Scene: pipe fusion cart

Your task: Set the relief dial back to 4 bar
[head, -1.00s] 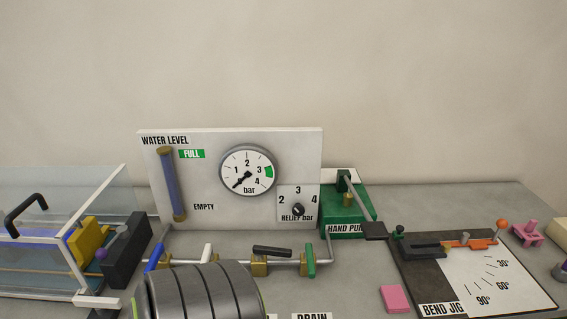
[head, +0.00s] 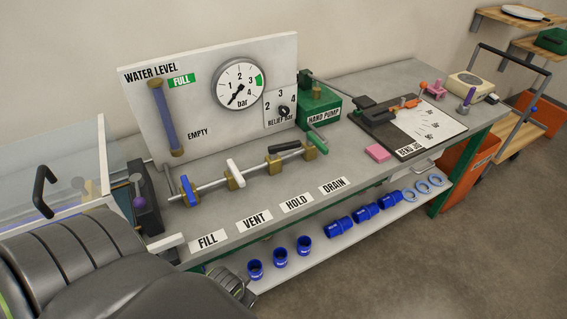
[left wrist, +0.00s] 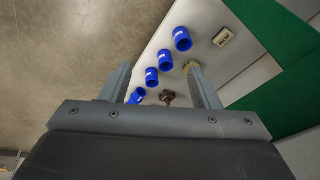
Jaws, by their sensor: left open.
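The relief dial (head: 284,111) is a small black knob on a white plate marked 2, 3 and 4, at the lower right of the white panel (head: 215,125). Which number the knob points at is too small to tell. The round pressure gauge (head: 239,86) beside it has its needle toward the lower left, at the low end. My left gripper (left wrist: 158,75) is open and empty in the left wrist view, with the lower shelf and floor beyond its fingers. In the head view my left arm fills the lower left, and its fingers do not show. My right gripper is not in view.
A valve row with a blue lever (head: 188,190), white lever (head: 235,166) and black lever (head: 285,147) runs before the panel. The green hand pump (head: 318,105) stands right of the dial. A pink block (head: 378,153) and the bend jig (head: 410,125) lie farther right. Blue couplings (head: 340,226) sit on the lower shelf.

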